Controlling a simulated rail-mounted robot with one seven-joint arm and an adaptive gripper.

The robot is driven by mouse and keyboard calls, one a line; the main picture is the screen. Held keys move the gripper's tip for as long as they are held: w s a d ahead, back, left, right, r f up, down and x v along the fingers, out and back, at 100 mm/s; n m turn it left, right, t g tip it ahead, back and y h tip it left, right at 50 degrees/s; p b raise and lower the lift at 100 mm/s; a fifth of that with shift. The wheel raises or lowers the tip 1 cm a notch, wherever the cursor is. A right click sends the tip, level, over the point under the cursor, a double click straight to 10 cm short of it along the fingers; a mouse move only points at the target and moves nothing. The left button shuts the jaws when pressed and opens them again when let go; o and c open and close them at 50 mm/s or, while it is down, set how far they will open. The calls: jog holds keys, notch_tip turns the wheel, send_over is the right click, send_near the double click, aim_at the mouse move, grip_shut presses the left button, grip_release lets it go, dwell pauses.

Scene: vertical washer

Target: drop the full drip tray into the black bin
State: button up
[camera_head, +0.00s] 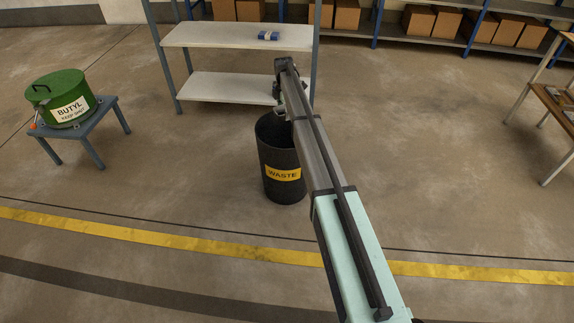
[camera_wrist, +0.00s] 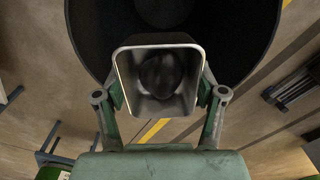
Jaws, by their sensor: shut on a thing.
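The drip tray (camera_wrist: 124,84) is a metal rectangular pan with rounded corners, in the middle of the wrist view, with a dark round shape inside. My gripper (camera_wrist: 161,95) is shut on it, with a green finger at each side. The black bin (camera_head: 281,173) is a tall cylinder with a yellow WASTE label, standing on the floor left of my arm in the head view. Its dark opening (camera_wrist: 92,40) surrounds the upper part of the tray in the wrist view. In the head view my gripper (camera_head: 281,112) is at the bin's mouth, mostly hidden by my arm.
A green BUTYL drum (camera_head: 62,98) sits on a low blue-grey stand (camera_head: 88,135) at left. A bench (camera_head: 553,105) stands at right. Floor around the bin's front is clear.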

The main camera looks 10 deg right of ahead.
notch_tip(320, 180, down, 5)
jog(key=b, duration=0.4)
jog(key=shift+f, duration=0.2)
jog(key=o, duration=0.9)
notch_tip(320, 180, up, 12)
dwell(0.5)
